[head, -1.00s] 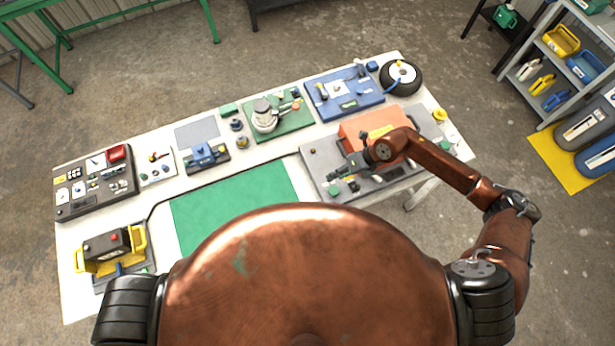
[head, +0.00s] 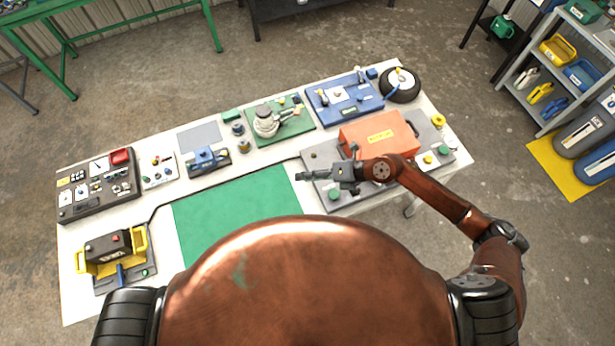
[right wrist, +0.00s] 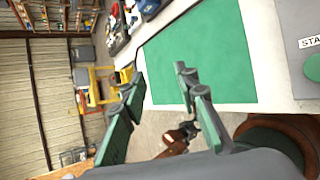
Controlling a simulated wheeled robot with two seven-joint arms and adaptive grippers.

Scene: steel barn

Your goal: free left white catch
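An orange case (head: 385,131) with a yellow label on top stands on a grey board (head: 320,153) at the right of the table. It looks closed. I cannot make out a white catch on it; my right arm covers part of its near side. My right gripper (head: 304,175) is at the board's left edge, left of the case, pointing left and holding nothing. In the right wrist view its two fingers (right wrist: 160,105) are spread apart, with the green mat between and beyond them. My left gripper does not show.
The green mat (head: 235,210) is bare. Green and yellow knobs (head: 428,159) sit on the grey board right of the case. A blue board (head: 345,113) and a wheel (head: 400,85) lie behind it. A yellow-handled unit (head: 107,248) stands at the left.

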